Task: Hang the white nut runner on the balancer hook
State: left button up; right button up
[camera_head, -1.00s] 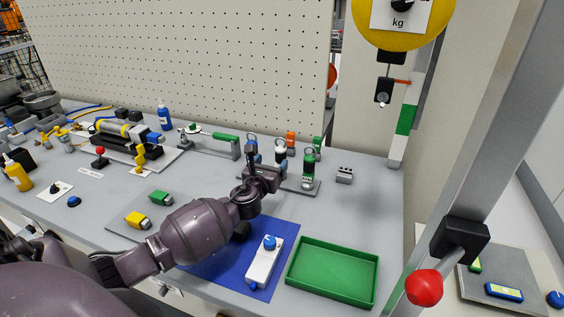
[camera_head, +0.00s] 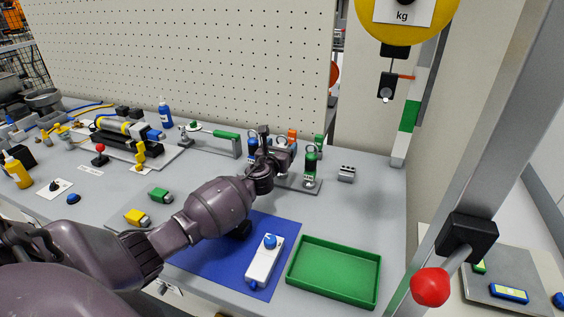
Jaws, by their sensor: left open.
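The yellow balancer (camera_head: 407,30) hangs at the top right. Its dark hook block (camera_head: 387,86) hangs below it, and nothing hangs on it. My left gripper (camera_head: 276,146) is open at the tool rack (camera_head: 306,187), in front of the middle of its row. The white nut runner seen in the rack earlier is now mostly or fully hidden behind this gripper. I cannot tell whether the fingers touch it. A green-and-black tool (camera_head: 311,164) stands upright in the rack just right of the gripper. My right gripper is not in view.
A blue mat (camera_head: 215,262) carries a white device (camera_head: 264,262) with a blue knob. A green tray (camera_head: 334,296) lies beside it. A grey post with a red knob (camera_head: 430,287) stands at the right. The bench between rack and post is mostly clear.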

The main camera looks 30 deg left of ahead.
pick_arm(q)
grip_shut()
